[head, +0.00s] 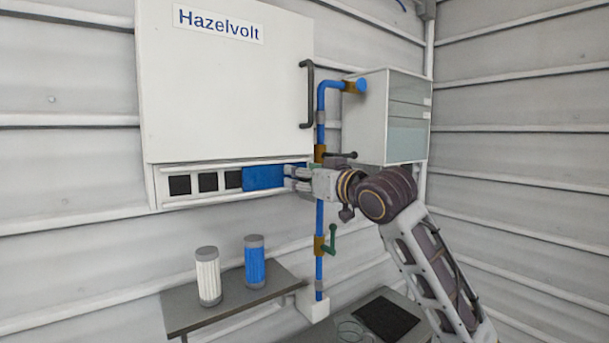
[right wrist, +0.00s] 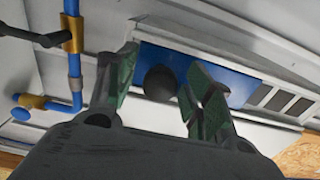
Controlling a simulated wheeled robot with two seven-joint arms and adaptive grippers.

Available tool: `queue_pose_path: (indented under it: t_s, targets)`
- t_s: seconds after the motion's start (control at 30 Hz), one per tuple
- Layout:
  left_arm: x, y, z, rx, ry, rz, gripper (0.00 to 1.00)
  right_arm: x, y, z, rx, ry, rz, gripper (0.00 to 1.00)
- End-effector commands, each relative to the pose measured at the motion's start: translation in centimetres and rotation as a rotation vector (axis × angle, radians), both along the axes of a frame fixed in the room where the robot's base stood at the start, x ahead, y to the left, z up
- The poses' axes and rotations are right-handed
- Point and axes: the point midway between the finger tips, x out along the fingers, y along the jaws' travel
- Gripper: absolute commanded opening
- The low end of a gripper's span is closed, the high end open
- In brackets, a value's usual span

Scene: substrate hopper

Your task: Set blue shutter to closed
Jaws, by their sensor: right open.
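The blue shutter (head: 262,178) is a flat plate in a white track along the bottom of the Hazelvolt cabinet. It covers the right part of the track; dark square openings (head: 208,182) show uncovered to its left. In the right wrist view the blue shutter (right wrist: 225,80) carries a round black knob (right wrist: 160,83). My right gripper (head: 289,178) is at the shutter's right end. In the right wrist view my right gripper (right wrist: 162,64) is open, with a finger on each side of the knob; I cannot tell whether they touch it. My left gripper is not in view.
A blue pipe (head: 320,245) with dark and green valve handles runs just behind my right gripper. A grey-white box (head: 385,118) hangs to the right. A white canister (head: 207,277) and a blue canister (head: 254,262) stand on a shelf (head: 190,318) below.

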Motion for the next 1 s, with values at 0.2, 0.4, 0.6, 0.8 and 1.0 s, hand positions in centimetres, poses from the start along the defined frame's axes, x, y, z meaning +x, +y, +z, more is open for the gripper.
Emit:
queue_pose_path:
  t_s: [0.2, 0.4, 0.6, 0.8, 1.0]
  targets:
    - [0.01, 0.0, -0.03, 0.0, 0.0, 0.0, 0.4, -0.01, 0.02, -0.02, 0.0, 0.0, 0.0, 0.5]
    - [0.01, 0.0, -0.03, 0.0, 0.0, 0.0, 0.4, -0.02, 0.01, -0.01, 0.0, 0.0, 0.0, 0.25]
    - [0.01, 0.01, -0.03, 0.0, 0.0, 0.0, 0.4, -0.02, 0.0, -0.01, 0.0, 0.0, 0.0, 0.0]
    - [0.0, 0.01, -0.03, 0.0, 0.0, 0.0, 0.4, -0.04, 0.0, -0.01, 0.0, 0.0, 0.0, 0.0]
    - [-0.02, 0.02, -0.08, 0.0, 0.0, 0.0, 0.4, -0.59, 0.27, -0.01, 0.0, -0.001, 0.001, 0.0]
